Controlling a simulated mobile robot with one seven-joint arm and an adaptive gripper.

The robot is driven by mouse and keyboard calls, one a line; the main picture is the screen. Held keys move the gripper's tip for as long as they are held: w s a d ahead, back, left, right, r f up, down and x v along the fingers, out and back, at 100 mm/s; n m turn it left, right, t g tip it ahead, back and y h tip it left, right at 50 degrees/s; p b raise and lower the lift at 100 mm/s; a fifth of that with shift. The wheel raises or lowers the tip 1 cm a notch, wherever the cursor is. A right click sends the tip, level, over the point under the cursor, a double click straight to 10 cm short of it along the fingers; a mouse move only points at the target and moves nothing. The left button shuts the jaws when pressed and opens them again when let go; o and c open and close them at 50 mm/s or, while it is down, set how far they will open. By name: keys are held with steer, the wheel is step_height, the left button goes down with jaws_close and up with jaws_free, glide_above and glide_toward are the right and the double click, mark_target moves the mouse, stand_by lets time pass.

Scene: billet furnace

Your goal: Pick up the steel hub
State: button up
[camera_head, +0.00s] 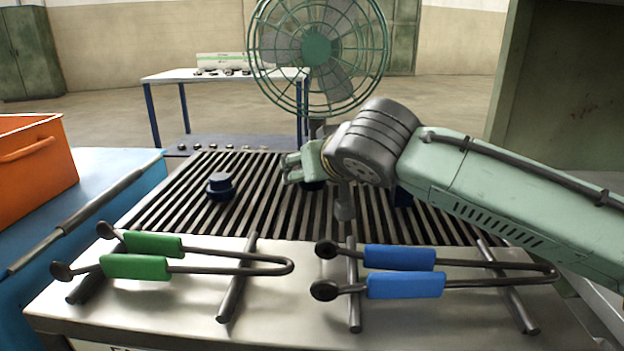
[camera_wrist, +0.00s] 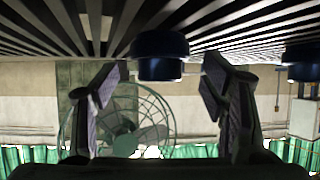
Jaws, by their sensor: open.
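Three dark blue, round, stepped hubs sit on the slatted grate (camera_head: 160,210) in the head view. One hub (camera_head: 220,186) stands clear at the left. A second hub (camera_head: 313,184) is mostly hidden behind my gripper (camera_head: 291,168), and a third hub (camera_head: 402,197) is partly hidden by my arm. I cannot tell which is the steel hub. The wrist view is upside down. There my gripper (camera_wrist: 163,75) is open and empty, with one hub (camera_wrist: 160,55) in line between its fingertips, apart from both. Another hub (camera_wrist: 302,58) shows at the right edge.
Green-handled tongs (camera_head: 140,266) and blue-handled tongs (camera_head: 405,285) lie on bars across the front ledge. A green fan (camera_head: 317,47) stands behind the grate. An orange bin (camera_head: 35,165) is at the left, a table (camera_head: 225,75) behind. The grate's left part is mostly free.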

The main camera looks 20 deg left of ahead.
steer(key=shift+w+a+f, duration=0.2)
steer(key=shift+w, duration=0.1)
jaws_close()
stand_by(0.7)
